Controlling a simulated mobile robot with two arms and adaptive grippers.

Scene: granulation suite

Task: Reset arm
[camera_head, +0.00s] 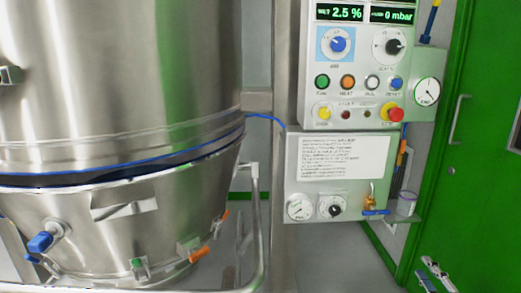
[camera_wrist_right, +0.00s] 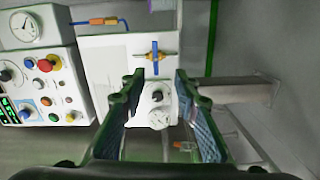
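Beyond the gap is the lower control panel, with a brass valve with a blue handle (camera_wrist_right: 155,56) and a black knob (camera_wrist_right: 157,95). I cannot see any contact with the panel. My left gripper is in neither view.
A large steel vessel (camera_head: 120,80) fills the left, with a steel rail (camera_head: 262,225) beside it. The control panel (camera_head: 345,160) is on a post at the centre. A small clear cup (camera_head: 407,203) stands on a shelf beside it. A green door (camera_head: 465,200) is at the right.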

